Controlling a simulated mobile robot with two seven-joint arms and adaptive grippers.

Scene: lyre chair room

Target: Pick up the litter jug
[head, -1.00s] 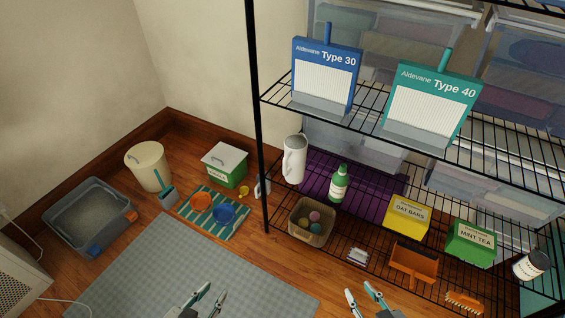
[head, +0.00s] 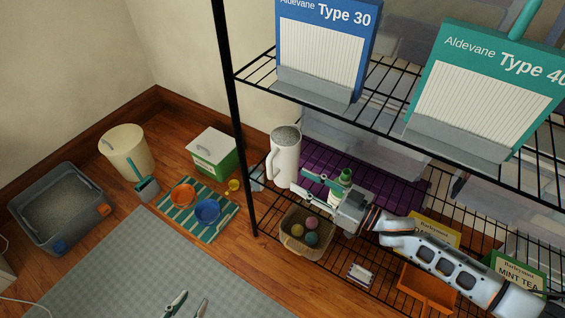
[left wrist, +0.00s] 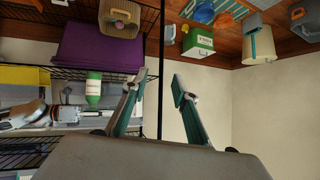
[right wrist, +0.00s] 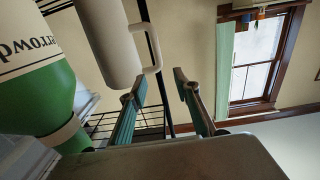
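The litter jug (head: 284,163) is a white, upright jug with a side handle and grey granules at its open top. It stands at the left end of the lower wire shelf. My right gripper (head: 299,181) reaches in from the right, fingers spread and pointing at the jug's right side. In the right wrist view the jug (right wrist: 104,42) and its handle are just ahead of the open fingers (right wrist: 159,82); nothing is between them. Whether a finger touches the jug is unclear. My left gripper (head: 194,297) is open and empty over the grey mat.
A green bottle (head: 345,176) stands right beside my right gripper, partly hidden by it. A basket of balls (head: 294,245) sits in front. The black shelf post (head: 236,130) is left of the jug. Large Type 30 (head: 322,45) and Type 40 (head: 478,100) boxes stand above.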

